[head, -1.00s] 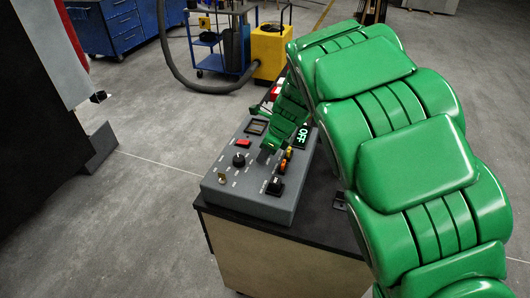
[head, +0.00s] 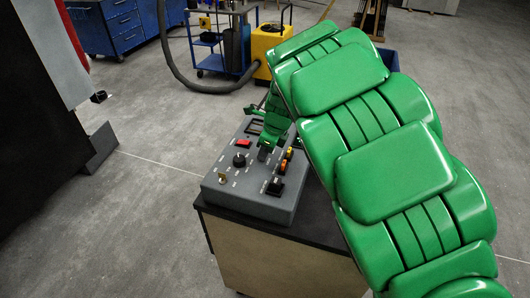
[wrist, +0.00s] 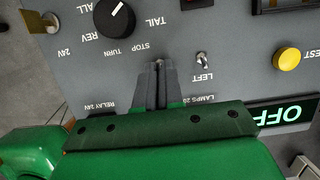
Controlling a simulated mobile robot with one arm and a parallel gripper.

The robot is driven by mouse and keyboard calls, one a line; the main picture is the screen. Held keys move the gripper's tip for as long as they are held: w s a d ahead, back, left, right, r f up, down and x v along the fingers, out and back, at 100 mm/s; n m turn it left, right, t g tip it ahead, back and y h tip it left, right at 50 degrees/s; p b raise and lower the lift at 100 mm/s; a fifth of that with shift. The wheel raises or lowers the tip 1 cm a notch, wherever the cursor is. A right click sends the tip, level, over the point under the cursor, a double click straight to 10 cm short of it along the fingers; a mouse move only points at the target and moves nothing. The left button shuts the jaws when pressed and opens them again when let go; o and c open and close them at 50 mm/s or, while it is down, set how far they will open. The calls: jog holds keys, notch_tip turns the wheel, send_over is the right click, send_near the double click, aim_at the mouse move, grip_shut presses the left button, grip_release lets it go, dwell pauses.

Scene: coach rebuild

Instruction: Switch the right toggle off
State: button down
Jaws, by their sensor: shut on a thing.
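The grey control panel (head: 248,207) stands on a dark-topped cabinet in the head view. My gripper (wrist: 159,72) points down at the panel, with its two dark fingers closed together around a small lever, the right toggle (wrist: 159,63). Only the lever's tip shows between the fingers, and its label is covered. The left toggle (wrist: 202,59), marked LEFT, stands free beside the fingers. In the head view my gripper (head: 264,152) is at the panel's middle, and the toggle cannot be made out there.
A black rotary knob (wrist: 115,18), a yellow button (wrist: 289,59) and a lit green OFF sign (wrist: 283,114) are near my gripper. A key switch (head: 222,177), a red switch (head: 244,143) and orange switches (head: 285,166) are also on the panel. The surrounding floor is mostly clear.

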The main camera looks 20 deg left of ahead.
jog(key=shift+a+h, duration=0.35)
jog(key=shift+h, duration=0.65)
jog(key=shift+a+h, duration=0.3)
jog(key=shift+h, duration=0.7)
jog(key=shift+a+h, duration=0.25)
jog(key=shift+h, duration=0.45)
jog(key=shift+a+h, duration=0.2)
jog(key=shift+h, duration=0.9)
jog(key=c, duration=1.3)
grip_release()
jog(key=shift+a, duration=0.1)
jog(key=v, duration=0.7)
jog(key=shift+a+r, duration=0.15)
jog(key=shift+r, duration=0.25)
